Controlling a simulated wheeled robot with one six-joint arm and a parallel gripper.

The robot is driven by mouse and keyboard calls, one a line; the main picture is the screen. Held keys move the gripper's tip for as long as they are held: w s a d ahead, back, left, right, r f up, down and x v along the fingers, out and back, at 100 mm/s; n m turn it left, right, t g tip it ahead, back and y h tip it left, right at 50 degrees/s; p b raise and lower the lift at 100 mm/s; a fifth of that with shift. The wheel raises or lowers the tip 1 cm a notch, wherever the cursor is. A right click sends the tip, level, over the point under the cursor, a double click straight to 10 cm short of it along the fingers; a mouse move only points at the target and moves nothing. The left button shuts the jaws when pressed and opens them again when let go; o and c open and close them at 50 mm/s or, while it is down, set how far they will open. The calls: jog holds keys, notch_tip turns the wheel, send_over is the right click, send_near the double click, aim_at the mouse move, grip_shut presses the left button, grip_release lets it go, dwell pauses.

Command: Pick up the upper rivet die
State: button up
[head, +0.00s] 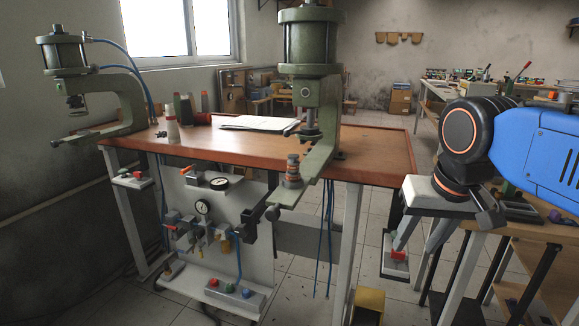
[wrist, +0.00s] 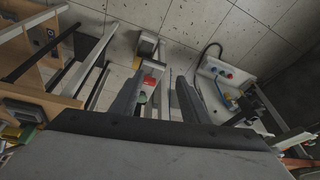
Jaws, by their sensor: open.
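My gripper (head: 412,254) hangs at the right in the head view, fingers pointing down, open and empty. Its two fingers also show apart in the wrist view (wrist: 160,82), with only floor and a control box beyond them. The near green press (head: 312,75) stands at the table's front right. A small stepped grey part with an orange band (head: 292,168) sits upright on its lower arm, below the ram (head: 310,125). I cannot tell whether this is the upper rivet die or a lower one. My gripper is well to its right, touching nothing.
The wooden table (head: 380,152) has bottles (head: 187,108) and papers (head: 258,123) on it. A second press (head: 62,55) stands at the left. A box with a red button (wrist: 152,81) is beyond my fingers. A wooden bench is at right.

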jog(key=w+a+r+m, duration=0.1)
jog(key=w+a+r, duration=0.25)
jog(key=r, duration=0.25)
jog(key=w+a+r+m+g, duration=0.1)
jog(key=w+a+r, duration=0.25)
jog(key=r, duration=0.25)
jog(key=w+a+r, duration=0.2)
jog(key=a+r, duration=0.2)
jog(key=r, duration=0.2)
jog(key=m+g, duration=0.2)
jog(key=m, duration=0.1)
send_near(293, 155)
jog(key=shift+h, duration=0.5)
jog(key=f, duration=1)
jog(key=shift+w+f, duration=0.15)
jog(key=shift+w, duration=0.15)
jog(key=shift+a, duration=0.1)
grip_shut()
